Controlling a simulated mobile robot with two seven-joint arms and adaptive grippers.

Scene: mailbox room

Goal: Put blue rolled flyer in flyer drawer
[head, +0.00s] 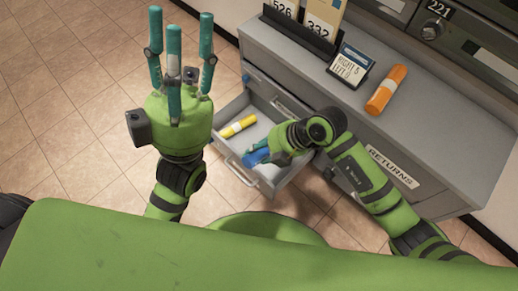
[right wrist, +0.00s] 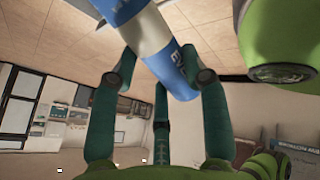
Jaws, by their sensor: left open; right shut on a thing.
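The blue rolled flyer (head: 257,157) is in my right gripper (head: 262,153), over the open flyer drawer (head: 229,162). In the right wrist view the flyer (right wrist: 160,42) shows blue with a white band, between the gripper's teal fingers (right wrist: 160,85). My right gripper is shut on it. I cannot tell whether the flyer touches the drawer floor. A yellow rolled flyer (head: 238,126) with a white band lies in the drawer. My left gripper (head: 180,50) is open and empty, fingers up, left of the drawer.
An orange rolled flyer (head: 386,90) lies on the grey cabinet top (head: 300,62). A small sign (head: 350,66) and a holder with numbered cards (head: 303,38) stand beside it. A RETURNS drawer (head: 395,168) is at the right. Open tiled floor is at the left.

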